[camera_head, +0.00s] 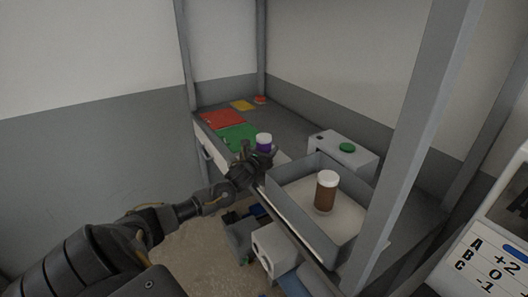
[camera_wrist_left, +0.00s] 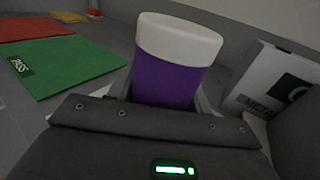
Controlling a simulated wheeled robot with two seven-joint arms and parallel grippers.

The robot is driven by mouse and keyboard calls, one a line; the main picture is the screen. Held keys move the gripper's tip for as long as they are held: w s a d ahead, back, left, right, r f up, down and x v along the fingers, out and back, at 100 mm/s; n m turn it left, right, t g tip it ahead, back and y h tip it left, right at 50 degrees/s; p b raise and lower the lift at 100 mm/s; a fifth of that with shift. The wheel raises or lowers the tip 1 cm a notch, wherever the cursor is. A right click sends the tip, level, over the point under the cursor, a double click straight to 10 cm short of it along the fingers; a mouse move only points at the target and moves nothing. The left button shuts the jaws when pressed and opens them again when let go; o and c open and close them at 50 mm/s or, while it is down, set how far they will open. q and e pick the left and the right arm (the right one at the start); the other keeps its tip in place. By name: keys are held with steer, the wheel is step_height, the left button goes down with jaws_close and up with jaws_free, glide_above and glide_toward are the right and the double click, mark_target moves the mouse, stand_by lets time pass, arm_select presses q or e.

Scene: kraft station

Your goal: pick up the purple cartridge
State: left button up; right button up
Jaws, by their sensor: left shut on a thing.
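The purple cartridge (camera_head: 263,147) has a white cap and stands over the station's worktop, near the green mat. My left gripper (camera_head: 257,158) is at it and shut on it. In the left wrist view the cartridge (camera_wrist_left: 165,75) is large and upright with a slight tilt, between the gripper fingers (camera_wrist_left: 163,100), and its lower end is hidden by the gripper body. I cannot tell whether its base touches the worktop. My right gripper is not in view.
A grey tray (camera_head: 337,238) holding a brown bottle with white cap (camera_head: 326,190) is right of my left gripper. A white box with a green button (camera_head: 345,154) stands behind it. Green (camera_head: 238,138) and red (camera_head: 222,118) mats lie beyond. A grey post (camera_head: 410,130) rises at right.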

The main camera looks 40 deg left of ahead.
arm_select(q)
steer(key=shift+r, duration=0.1)
steer(key=shift+r, duration=0.5)
steer(key=s+r, duration=0.1)
steer(key=r, duration=0.1)
steer(key=s+a+r+b, duration=0.1)
steer(key=r, duration=0.1)
steer(key=s+r, duration=0.1)
steer(key=r, duration=0.1)
steer(key=shift+s+a+r, duration=0.1)
steer(key=shift+s+a, duration=0.1)
steer(key=s+a+r, duration=0.2)
steer(key=s, duration=0.2)
steer(key=s+a+r+p, duration=0.1)
steer(key=s+r, duration=0.2)
steer(key=s, duration=0.2)
steer(key=shift+s+a+r, duration=0.3)
steer(key=shift+a+r, duration=0.05)
steer(key=shift+a, duration=0.05)
